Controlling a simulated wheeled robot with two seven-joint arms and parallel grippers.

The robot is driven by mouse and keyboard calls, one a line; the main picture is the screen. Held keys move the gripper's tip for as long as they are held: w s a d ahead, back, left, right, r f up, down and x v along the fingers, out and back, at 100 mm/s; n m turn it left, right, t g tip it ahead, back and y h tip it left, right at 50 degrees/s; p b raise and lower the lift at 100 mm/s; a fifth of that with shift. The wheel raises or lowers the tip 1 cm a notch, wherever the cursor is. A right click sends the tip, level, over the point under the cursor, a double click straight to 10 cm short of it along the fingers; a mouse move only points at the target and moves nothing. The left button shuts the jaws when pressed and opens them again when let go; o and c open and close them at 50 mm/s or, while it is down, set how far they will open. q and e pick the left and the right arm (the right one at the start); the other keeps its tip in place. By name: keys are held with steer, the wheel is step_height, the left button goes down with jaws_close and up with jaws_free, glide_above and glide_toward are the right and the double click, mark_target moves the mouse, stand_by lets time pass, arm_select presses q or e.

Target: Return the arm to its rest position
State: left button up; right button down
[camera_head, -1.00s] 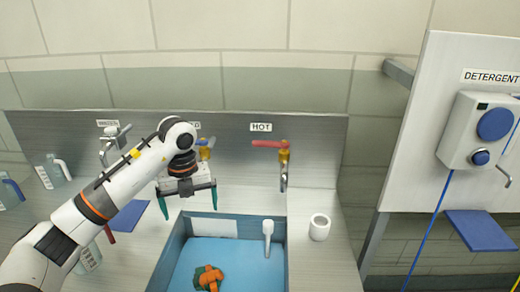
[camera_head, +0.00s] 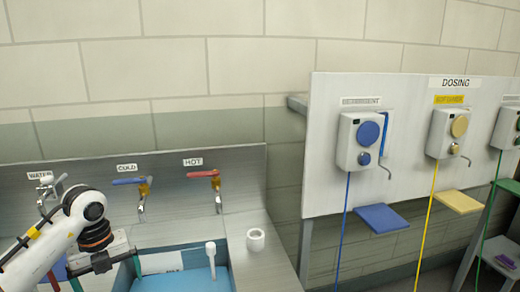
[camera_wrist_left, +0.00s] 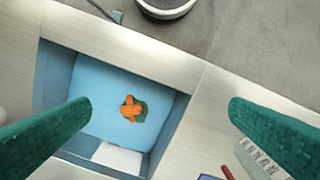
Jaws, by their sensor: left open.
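My left gripper (camera_head: 108,277) is at the lower left of the head view, over the left edge of the sink. Its green fingers are spread wide, and nothing is between them. In the left wrist view the two fingers (camera_wrist_left: 160,130) frame the blue sink basin (camera_wrist_left: 88,90) from above. An orange and green item (camera_wrist_left: 132,109) lies on the basin floor, well below the fingers. My right gripper is not in view.
Cold (camera_head: 130,181) and hot (camera_head: 203,175) taps stand behind the sink. Detergent (camera_head: 358,142) and yellow (camera_head: 447,133) dispensers hang on the right panel, with blue (camera_head: 383,218) and yellow (camera_head: 459,201) shelves below.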

arm_select(q)
steer(key=s+d+m+t+h, duration=0.3)
steer(key=d+h, duration=0.8)
steer(key=d, duration=1.1)
steer(key=d+r+n+t+h, duration=0.4)
steer(key=r+n+t+h, duration=0.1)
steer(key=r+t+h, duration=0.3)
steer(key=w+a+f+n+t+y, duration=0.1)
steer(key=w+a+n+t+y, duration=0.1)
steer(key=a+n+t+y, duration=1.05)
steer(key=s+a+f+n+g+y, duration=0.1)
steer(key=s+f+n+g+y, duration=0.1)
steer(key=f+n+g+y, duration=0.3)
steer(key=s+a+f+n+g+y, duration=0.2)
steer(key=f+n+g+y, duration=0.1)
steer(key=f+n, duration=0.4)
steer(key=s+d+f+g+h, duration=0.1)
steer(key=s+f+g, duration=0.55)
steer(key=s, duration=0.45)
steer(key=s+f+g+h, duration=0.1)
steer(key=s+f+g, duration=0.5)
steer(key=s+f, duration=0.3)
step_height(320, 180, down, 24)
steer(key=s+r, duration=0.1)
steer(key=s+a+f+g, duration=0.2)
steer(key=s+f, duration=1.5)
steer(key=f, duration=0.1)
steer(key=shift+s+a+f, duration=0.2)
steer(key=shift+s+a, duration=0.05)
steer(key=shift+a, duration=0.15)
